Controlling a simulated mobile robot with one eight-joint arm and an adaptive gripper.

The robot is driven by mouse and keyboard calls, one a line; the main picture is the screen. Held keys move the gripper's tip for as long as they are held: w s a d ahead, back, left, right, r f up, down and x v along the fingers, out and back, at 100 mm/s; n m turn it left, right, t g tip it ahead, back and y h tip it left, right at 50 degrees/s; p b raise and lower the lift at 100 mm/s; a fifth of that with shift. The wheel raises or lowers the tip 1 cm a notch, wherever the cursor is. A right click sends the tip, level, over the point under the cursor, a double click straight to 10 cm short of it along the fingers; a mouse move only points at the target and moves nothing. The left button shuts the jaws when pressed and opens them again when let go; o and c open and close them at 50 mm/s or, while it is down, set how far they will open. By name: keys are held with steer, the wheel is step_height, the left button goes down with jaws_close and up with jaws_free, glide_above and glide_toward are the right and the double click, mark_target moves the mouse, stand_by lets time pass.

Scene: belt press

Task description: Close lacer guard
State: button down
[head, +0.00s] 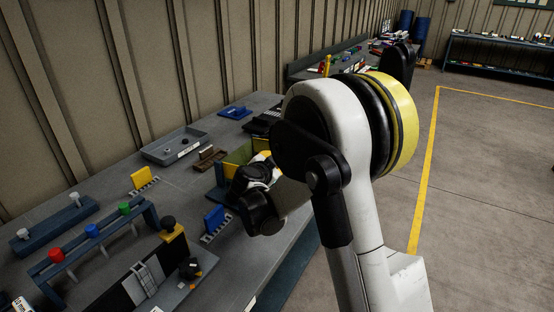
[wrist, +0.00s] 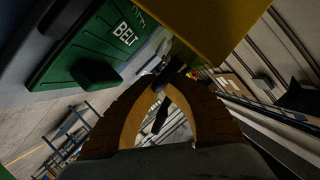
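A yellow panel, which looks like the lacer guard (head: 238,158), stands on a blue-grey machine on the bench in the head view. It fills the top of the wrist view (wrist: 205,25). A dark bar-like handle (wrist: 161,115) lies at its lower edge and runs between my fingers. My gripper (wrist: 166,84) has its two tan fingers drawn together at the tips around this handle. In the head view my gripper (head: 262,172) is at the guard's right side, partly hidden by my arm. Whether the guard is raised or lowered is hard to tell.
A green panel marked BELT (wrist: 100,45) is close at left in the wrist view. On the bench are a grey tray (head: 178,146), a blue block (head: 214,217), a yellow block (head: 142,178) and a rack with coloured knobs (head: 92,240). Open floor (head: 490,170) lies at right.

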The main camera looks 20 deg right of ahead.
steer(key=shift+f, duration=0.15)
stand_by(0.3)
steer(key=c, duration=1.8)
jaws_free()
steer(key=shift+o, duration=0.2)
steer(key=v, duration=1.2)
